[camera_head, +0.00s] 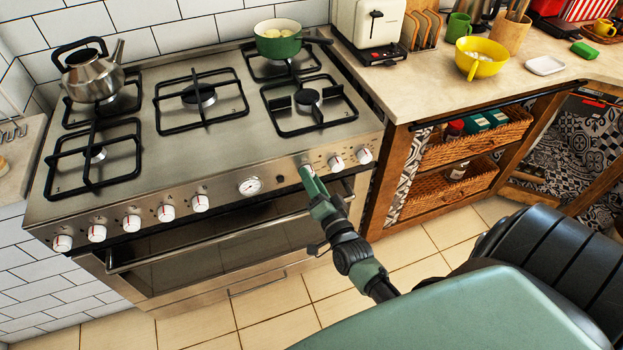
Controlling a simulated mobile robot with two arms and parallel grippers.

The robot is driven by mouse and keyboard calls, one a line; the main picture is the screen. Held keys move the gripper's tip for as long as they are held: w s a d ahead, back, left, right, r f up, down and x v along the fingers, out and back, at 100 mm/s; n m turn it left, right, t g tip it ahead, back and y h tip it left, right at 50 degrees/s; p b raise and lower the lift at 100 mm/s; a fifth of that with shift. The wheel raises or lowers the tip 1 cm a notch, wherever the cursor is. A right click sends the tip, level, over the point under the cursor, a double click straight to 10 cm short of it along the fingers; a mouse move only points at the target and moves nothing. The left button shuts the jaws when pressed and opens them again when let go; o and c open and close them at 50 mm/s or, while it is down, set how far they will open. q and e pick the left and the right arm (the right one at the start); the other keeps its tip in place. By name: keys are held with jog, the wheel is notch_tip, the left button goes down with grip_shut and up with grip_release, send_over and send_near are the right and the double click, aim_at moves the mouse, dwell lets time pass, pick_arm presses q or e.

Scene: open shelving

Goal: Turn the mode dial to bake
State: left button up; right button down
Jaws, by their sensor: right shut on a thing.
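The stove's front panel (225,188) carries a row of white dials with a round gauge (250,186) among them. My right gripper (307,172) is at the panel, just right of the gauge. It is shut on a dial there, which it mostly hides. Two white dials, one (335,163) close beside the gripper and one (365,155) at the panel's right end, stand free. Several more dials sit left of the gauge. The markings around the dials are too small to read. The left gripper is out of view.
The oven door handle (220,238) runs below the panel, close under my right gripper. A kettle (92,72) and a green pot (278,40) stand on the hob. A wooden counter with baskets (475,140) is to the right. The tiled floor (415,250) is clear.

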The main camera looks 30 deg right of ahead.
jog(key=shift+f+m, duration=0.1)
jog(key=shift+m, duration=1.6)
jog(key=c, duration=1)
grip_release()
jog(key=shift+o, duration=0.2)
jog(key=b+v, duration=0.1)
jog(key=v, duration=0.7)
jog(key=shift+w, duration=0.1)
